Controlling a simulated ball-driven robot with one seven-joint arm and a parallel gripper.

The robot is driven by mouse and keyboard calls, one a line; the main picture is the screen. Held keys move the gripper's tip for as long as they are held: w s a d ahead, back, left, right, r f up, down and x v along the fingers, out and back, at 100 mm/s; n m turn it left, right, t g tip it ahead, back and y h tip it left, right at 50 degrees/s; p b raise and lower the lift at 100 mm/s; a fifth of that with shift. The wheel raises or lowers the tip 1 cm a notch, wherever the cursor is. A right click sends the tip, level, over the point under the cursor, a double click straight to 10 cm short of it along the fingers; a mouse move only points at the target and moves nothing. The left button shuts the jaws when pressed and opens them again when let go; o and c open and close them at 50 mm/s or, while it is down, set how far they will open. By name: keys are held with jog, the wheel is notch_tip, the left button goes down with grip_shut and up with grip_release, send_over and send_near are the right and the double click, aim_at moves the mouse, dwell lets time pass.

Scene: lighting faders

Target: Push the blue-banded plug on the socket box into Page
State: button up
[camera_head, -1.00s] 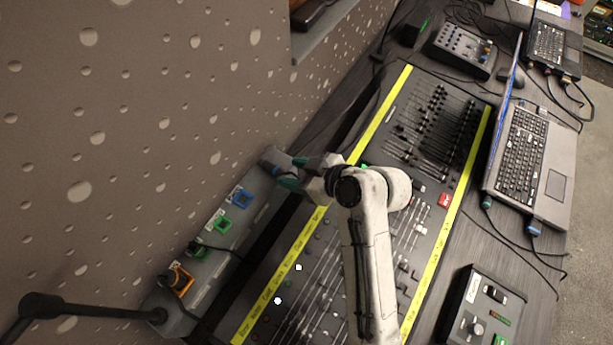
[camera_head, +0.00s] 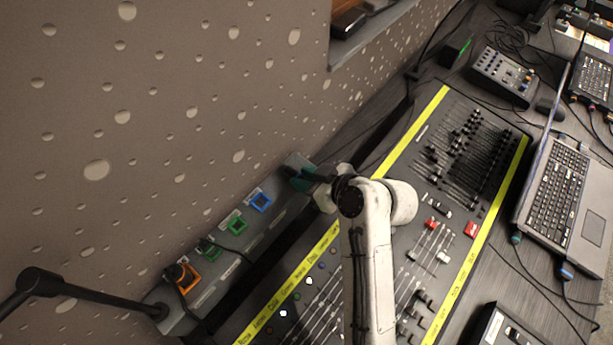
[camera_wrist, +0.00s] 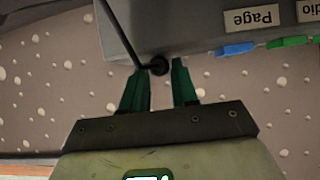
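The grey socket box (camera_head: 232,260) runs along the wall with blue (camera_head: 260,202), green and orange sockets in the head view. The label "Page" (camera_wrist: 252,18) is beside the blue socket (camera_wrist: 235,49) in the wrist view. My gripper (camera_head: 300,180) is at the far end of the box, beyond the blue socket. In the wrist view my gripper's (camera_wrist: 161,66) green fingers are apart. A dark round piece (camera_wrist: 158,65) shows between the tips at the box edge; I cannot tell if they touch it. I cannot make out a blue band on any plug.
A black jointed stand (camera_head: 80,300) is mounted at the near end of the box. The mixing desk (camera_head: 465,150), with yellow strips, lies to the right of the box. A laptop (camera_head: 555,195) stands further right. The perforated wall (camera_head: 150,120) rises close behind the box.

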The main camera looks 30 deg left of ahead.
grip_shut()
notch_tip(320, 180, up, 5)
jog(key=p, duration=0.3)
jog(key=shift+p, duration=0.4)
jog(key=shift+d, duration=0.1)
